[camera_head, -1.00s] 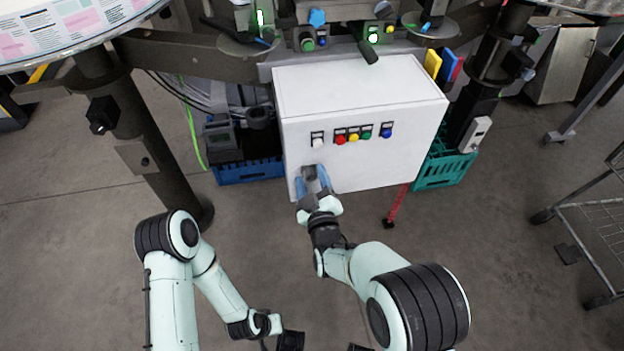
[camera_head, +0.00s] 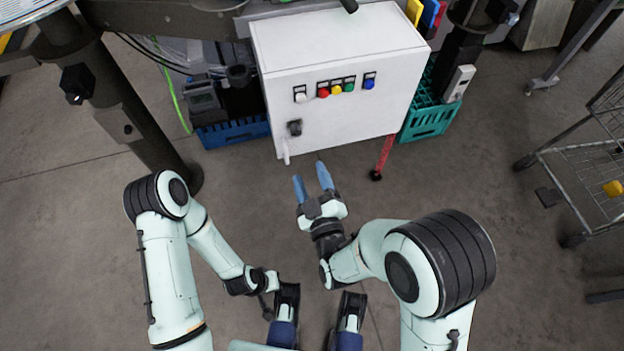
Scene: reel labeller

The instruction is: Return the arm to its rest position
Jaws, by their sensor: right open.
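My right gripper (camera_head: 312,182) is open and empty, its two blue fingers spread apart below the front of the white control box (camera_head: 345,112). A gap of floor shows between the fingertips and the box's lower edge. The box front carries a dark rotary switch (camera_head: 295,127) and a row of coloured buttons (camera_head: 337,89). A small white handle (camera_head: 284,150) sits at its lower left corner. My left arm hangs folded at the left; its gripper is not clearly seen.
A blue crate (camera_head: 232,133) stands left of the box and a teal crate (camera_head: 428,118) right of it. A red post (camera_head: 384,157) stands below the box. A wire cart (camera_head: 590,175) is at the far right. Open floor lies around my right arm.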

